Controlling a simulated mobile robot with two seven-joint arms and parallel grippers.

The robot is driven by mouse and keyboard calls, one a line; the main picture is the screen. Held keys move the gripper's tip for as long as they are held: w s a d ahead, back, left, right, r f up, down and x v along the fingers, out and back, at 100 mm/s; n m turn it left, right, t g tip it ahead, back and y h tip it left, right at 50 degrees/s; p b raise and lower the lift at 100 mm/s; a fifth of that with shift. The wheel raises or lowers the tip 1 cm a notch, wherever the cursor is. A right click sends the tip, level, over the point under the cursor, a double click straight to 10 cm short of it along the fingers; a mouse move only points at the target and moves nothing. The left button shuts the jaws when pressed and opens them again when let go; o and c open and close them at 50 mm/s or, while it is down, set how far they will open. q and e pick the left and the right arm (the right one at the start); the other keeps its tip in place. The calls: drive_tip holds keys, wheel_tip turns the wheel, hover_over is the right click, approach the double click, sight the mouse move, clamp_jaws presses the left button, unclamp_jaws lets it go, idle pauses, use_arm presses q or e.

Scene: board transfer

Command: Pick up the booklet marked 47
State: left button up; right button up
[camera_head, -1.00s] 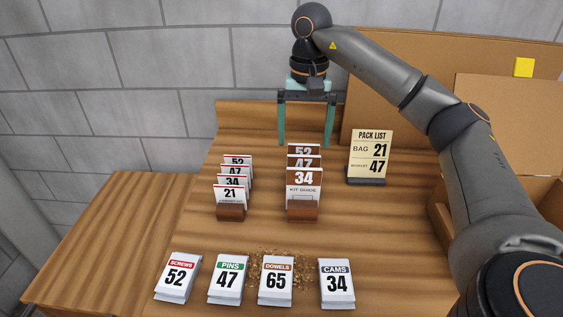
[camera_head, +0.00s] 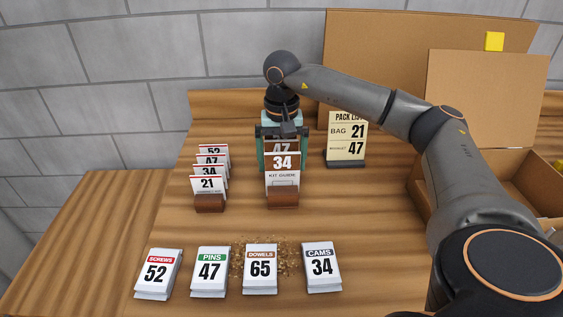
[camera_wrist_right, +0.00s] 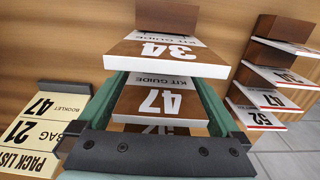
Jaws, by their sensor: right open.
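The white kit guide booklet marked 47 (camera_head: 282,148) stands in the middle of the right rack (camera_head: 282,198), partly hidden behind the booklet marked 34 (camera_head: 282,163). My right gripper (camera_head: 282,160) is over this rack from above, open, one teal finger on each side of the row. In the right wrist view, the 47 booklet (camera_wrist_right: 160,101) lies between the two fingers; the 34 booklet (camera_wrist_right: 165,52) is beyond it. A booklet behind the 47 is mostly hidden by the gripper body. Finger contact cannot be told. My left gripper is not in view.
A left rack (camera_head: 209,203) holds cards marked 21, 34, 47 and 52. The pack list sign (camera_head: 346,148) reads bag 21, booklet 47. Several numbered packs, including pins 47 (camera_head: 210,270), line the front. An open cardboard box (camera_head: 500,185) is at right.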

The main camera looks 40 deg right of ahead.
drive_tip(key=shift+f, duration=0.3)
drive_tip(key=shift+c, duration=0.2)
drive_tip(key=c, duration=1)
drive_tip(key=shift+o, duration=0.2)
